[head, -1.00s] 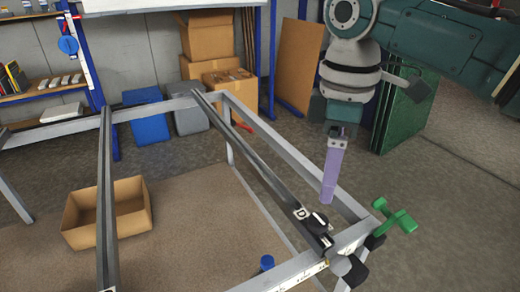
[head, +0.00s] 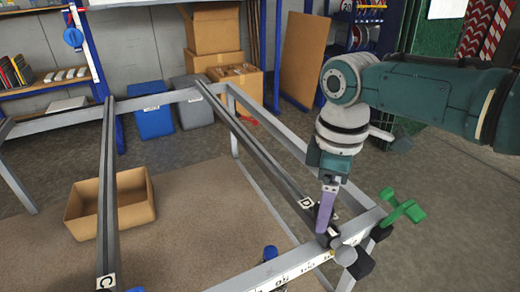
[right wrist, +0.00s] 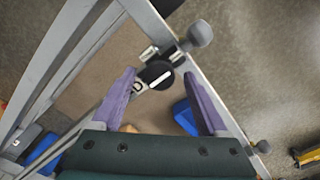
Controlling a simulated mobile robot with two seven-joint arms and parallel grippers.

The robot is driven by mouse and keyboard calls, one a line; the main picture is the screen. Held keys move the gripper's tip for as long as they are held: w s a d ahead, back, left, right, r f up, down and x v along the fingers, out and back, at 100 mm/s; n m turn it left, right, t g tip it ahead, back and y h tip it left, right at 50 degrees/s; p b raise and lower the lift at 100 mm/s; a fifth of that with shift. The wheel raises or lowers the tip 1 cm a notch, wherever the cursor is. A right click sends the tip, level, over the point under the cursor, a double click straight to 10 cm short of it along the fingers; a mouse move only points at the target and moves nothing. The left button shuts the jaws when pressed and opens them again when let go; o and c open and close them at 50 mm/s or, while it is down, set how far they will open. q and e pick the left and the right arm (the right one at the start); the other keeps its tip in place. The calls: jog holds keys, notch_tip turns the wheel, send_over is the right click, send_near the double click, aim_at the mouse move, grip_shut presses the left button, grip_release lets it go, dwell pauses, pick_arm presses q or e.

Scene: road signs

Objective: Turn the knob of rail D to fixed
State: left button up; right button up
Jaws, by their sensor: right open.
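Rail D (head: 260,148) is a long grey rail on a metal frame, with a white D label (head: 306,203) near its front end. Its black knob (right wrist: 155,72) shows in the right wrist view as a round disc with a white mark, close to the D label (right wrist: 137,87). In the head view my gripper largely hides this knob. My right gripper (head: 325,215) points down at the front end of rail D. In the right wrist view its purple fingers (right wrist: 162,72) are open, one on each side of the knob, with nothing visibly held. My left gripper is not in view.
Rail C (head: 106,190) runs parallel at left. A grey ball handle (head: 345,255) and a green handle (head: 403,208) stand at the frame's front right corner. A blue knob (head: 270,252) is on the front bar. An open cardboard box (head: 110,205) sits left.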

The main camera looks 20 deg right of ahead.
jog(key=shift+c, duration=0.4)
grip_shut()
jog(key=shift+m, duration=0.4)
jog(key=m+p, duration=0.1)
jog(key=m, duration=0.1)
jog(key=shift+r+m+p, duration=0.1)
jog(key=shift+m+p, duration=0.25)
jog(key=shift+m, duration=0.05)
jog(key=m+p, duration=0.1)
jog(key=m, duration=0.4)
jog(key=m+p, duration=0.1)
jog(key=m, duration=0.4)
jog(key=shift+m+p, duration=0.3)
jog(key=shift+m, duration=1.9)
